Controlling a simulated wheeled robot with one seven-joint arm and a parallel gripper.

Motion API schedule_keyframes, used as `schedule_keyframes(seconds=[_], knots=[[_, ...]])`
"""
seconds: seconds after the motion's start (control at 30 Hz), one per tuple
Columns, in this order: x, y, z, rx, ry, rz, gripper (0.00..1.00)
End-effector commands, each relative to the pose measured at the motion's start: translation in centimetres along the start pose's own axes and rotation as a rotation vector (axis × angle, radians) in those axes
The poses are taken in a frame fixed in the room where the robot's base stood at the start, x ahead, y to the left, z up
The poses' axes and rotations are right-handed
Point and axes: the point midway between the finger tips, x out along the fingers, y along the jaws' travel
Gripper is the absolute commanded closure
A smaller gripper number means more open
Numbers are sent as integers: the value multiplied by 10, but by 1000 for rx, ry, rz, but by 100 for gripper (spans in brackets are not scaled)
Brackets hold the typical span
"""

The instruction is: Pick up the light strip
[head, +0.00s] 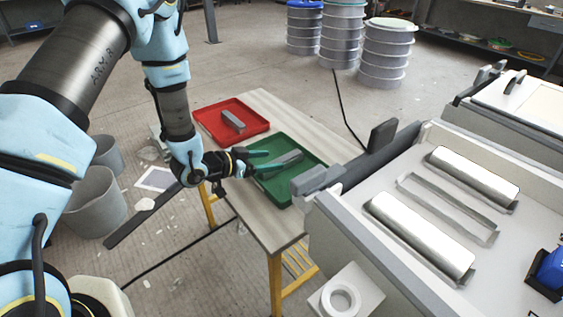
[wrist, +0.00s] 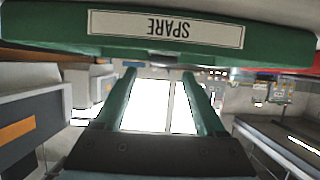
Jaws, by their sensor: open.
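One grey strip (head: 232,120) lies in the red tray (head: 207,127) at the back left of the bench. Another grey strip (head: 290,157) shows at the green tray (head: 305,168), partly hidden by my gripper. I cannot tell which is the light strip. My gripper (head: 270,160) is open, at the left side of the green tray, its fingers pointing right over it. In the wrist view my gripper (wrist: 159,75) has its two fingers apart, with no strip seen between them. The green tray wall (wrist: 60,25) crosses the top, with an upside-down label reading SPARE.
The wooden bench (head: 265,225) has yellow legs. A white mould box (head: 400,262) with shiny half-cylinders stands close on the right, its grey clamp (head: 318,178) near the green tray. Grey bins (head: 95,203) are at the left. Stacked drums (head: 386,55) stand behind on open floor.

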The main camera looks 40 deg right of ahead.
Motion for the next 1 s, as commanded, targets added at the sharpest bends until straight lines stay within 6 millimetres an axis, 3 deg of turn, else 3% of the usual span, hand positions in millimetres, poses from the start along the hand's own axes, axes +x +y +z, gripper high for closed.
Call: schedule_keyframes(seconds=[0.23, 0.53, 1.0], knots=[[34, 1, 1, 2, -1, 1, 28], [40, 0, 2, 0, -1, -1, 28], [40, 0, 2, 0, 0, -1, 79]])
